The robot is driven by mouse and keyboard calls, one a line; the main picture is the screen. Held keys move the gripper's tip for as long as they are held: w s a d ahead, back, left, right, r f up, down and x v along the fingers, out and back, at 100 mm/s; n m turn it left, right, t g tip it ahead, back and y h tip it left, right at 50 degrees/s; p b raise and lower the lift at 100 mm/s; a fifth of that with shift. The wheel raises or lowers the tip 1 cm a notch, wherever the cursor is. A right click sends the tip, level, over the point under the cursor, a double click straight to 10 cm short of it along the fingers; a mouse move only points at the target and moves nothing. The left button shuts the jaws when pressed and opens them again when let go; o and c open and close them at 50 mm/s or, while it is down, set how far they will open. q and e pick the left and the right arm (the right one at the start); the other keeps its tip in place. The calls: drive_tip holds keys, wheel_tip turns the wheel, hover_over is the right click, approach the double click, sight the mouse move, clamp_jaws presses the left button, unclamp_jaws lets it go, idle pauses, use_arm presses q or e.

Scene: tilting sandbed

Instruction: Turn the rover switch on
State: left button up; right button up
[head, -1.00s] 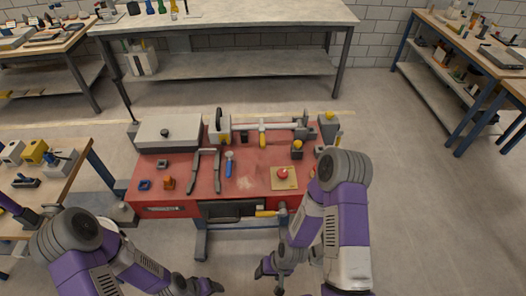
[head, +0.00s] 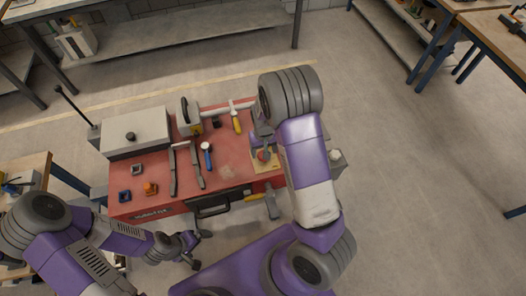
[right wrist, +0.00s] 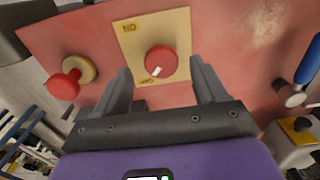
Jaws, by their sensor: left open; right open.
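The switch is a round red knob (right wrist: 160,62) on a pale yellow plate (right wrist: 178,28), on the red bench top. The plate carries an ON label and an OFF label. The knob's white mark points toward the OFF label. My right gripper (right wrist: 160,67) is open, with one finger on each side of the knob; I cannot tell whether they touch it. In the head view the plate (head: 265,166) and knob (head: 263,155) are partly hidden by my right arm. My left gripper (head: 200,249) is open and empty in front of the bench.
A red button (right wrist: 62,85) on a yellow base sits beside the plate in the wrist view. Open floor lies to the right.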

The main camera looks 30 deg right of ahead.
drive_tip(key=shift+w+f, duration=0.2)
drive_tip(key=shift+f, duration=1.25)
drive_tip(key=shift+s, duration=0.1)
drive_tip(key=c, duration=1)
drive_tip(key=shift+c, duration=0.2)
